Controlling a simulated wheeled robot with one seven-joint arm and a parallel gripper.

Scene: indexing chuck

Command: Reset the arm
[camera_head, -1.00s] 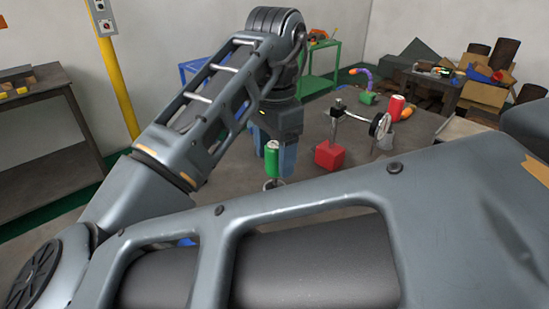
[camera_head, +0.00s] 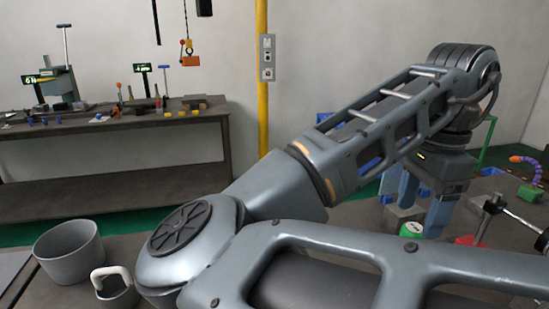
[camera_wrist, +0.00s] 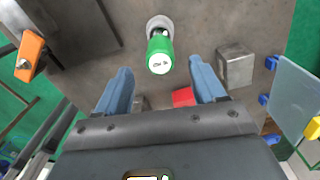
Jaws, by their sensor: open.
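My gripper (camera_wrist: 160,70) is open in the wrist view, its two blue fingers apart with nothing between their tips. It also shows at the right of the head view (camera_head: 418,205), pointing down. A green can (camera_wrist: 160,55) with a white printed top stands beyond the fingertips in the wrist view, in front of a round grey piece (camera_wrist: 158,23). In the head view only the top of the can (camera_head: 411,229) shows above my arm link. Whether the fingers touch the can is not clear, but they appear apart from it.
A red block (camera_wrist: 183,97) and a grey block (camera_wrist: 236,67) lie near the fingers. A grey bucket (camera_head: 69,252) and a mug (camera_head: 114,286) stand at lower left. A workbench (camera_head: 110,125) with tools and a yellow post (camera_head: 262,80) are behind.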

